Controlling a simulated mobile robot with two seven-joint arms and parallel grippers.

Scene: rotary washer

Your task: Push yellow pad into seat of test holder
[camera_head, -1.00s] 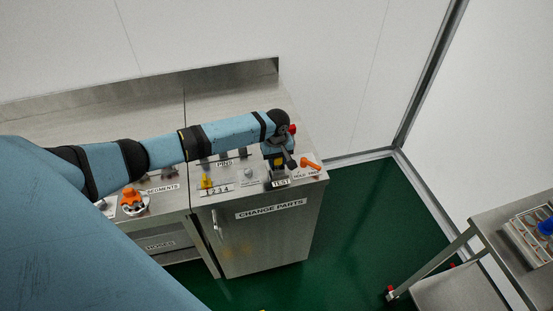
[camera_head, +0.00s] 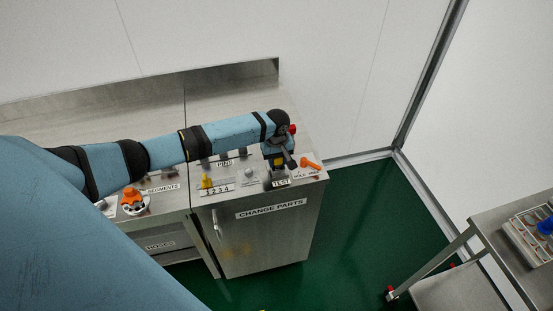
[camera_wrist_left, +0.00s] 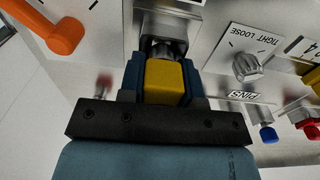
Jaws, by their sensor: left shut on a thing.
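The yellow pad (camera_wrist_left: 165,82) is between the fingers of my left gripper (camera_wrist_left: 164,78) in the left wrist view, and the gripper is shut on it. The test holder (camera_wrist_left: 163,25) is a grey metal block just beyond the pad, with a round metal part (camera_wrist_left: 166,48) at the pad's far end. I cannot tell whether the pad touches the seat. In the head view my left gripper (camera_head: 279,165) points down at the TEST label (camera_head: 281,183), and the arm hides most of the holder. My right gripper is not in view.
An orange handle (camera_head: 311,163) lies right of the holder; a knob (camera_head: 249,173) marked TIGHT and LOOSE in the wrist view is on its other side. A yellow part (camera_head: 207,182) and an orange part (camera_head: 132,197) stand farther left. A cart (camera_head: 490,215) stands at right.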

